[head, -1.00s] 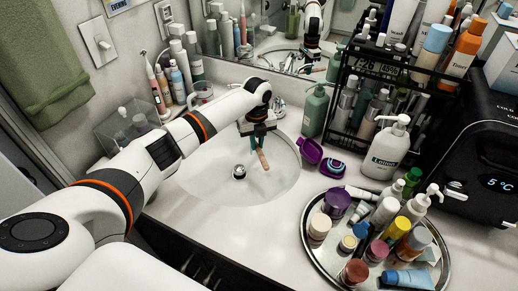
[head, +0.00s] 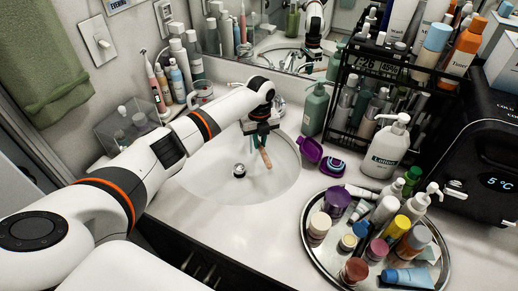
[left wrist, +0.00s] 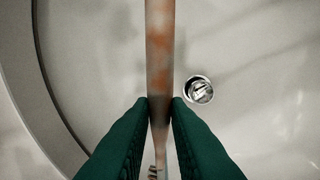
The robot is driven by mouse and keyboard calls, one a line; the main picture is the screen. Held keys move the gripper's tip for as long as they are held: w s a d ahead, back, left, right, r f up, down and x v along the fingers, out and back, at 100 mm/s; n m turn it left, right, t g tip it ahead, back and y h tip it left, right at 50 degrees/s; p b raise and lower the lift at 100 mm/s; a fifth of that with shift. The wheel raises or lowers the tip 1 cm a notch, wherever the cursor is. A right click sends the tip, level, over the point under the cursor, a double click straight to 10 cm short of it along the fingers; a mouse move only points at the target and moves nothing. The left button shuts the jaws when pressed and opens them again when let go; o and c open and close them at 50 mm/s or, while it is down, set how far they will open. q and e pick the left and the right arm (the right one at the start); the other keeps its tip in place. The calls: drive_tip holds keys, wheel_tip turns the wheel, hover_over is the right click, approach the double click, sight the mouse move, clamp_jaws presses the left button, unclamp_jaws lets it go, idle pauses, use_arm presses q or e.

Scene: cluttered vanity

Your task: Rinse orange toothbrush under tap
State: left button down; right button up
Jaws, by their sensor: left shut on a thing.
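My left gripper (head: 259,137) reaches over the white sink basin (head: 215,183). It is shut on the orange toothbrush (head: 266,159), which hangs tilted below the fingers, over the basin. In the left wrist view the two green fingers (left wrist: 159,110) pinch the toothbrush handle (left wrist: 160,45), which has orange-brown patches and runs up and down the picture. The tap (head: 280,105) stands behind the basin, just beyond the gripper and partly hidden by my arm. I cannot make out any running water. My right gripper is not in view.
The drain (head: 239,171) lies in the basin left of the brush, and also shows in the left wrist view (left wrist: 198,89). A green pump bottle (head: 314,110), a purple open container (head: 311,149) and a crowded round tray (head: 313,253) stand to the right.

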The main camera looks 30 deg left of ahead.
sight(266, 163)
use_arm(q)
drive_tip(key=shift+s+a+p, duration=0.3)
drive_tip(key=shift+a+p, duration=0.05)
drive_tip(key=shift+w+d, duration=0.1)
drive_tip(key=shift+d, duration=0.05)
drive_tip(key=shift+w+d, duration=0.35)
drive_tip(key=shift+s+d+r+p, duration=0.2)
drive_tip(key=shift+s+d+p, duration=0.15)
drive_tip(key=shift+p, duration=0.2)
drive_tip(key=s+d+p, duration=0.1)
drive_tip(key=s+p, duration=0.1)
drive_tip(key=p, duration=0.1)
drive_tip(key=shift+s+d, duration=0.1)
drive_tip(key=shift+d, duration=0.25)
drive_tip(key=s+d+p, duration=0.2)
drive_tip(key=p, duration=0.2)
drive_tip(key=shift+s+d, duration=0.25)
drive_tip(key=shift+s, duration=0.15)
drive_tip(key=shift+s+d+f, duration=0.15)
drive_tip(key=shift+s+d, duration=0.05)
drive_tip(key=shift+s, duration=0.05)
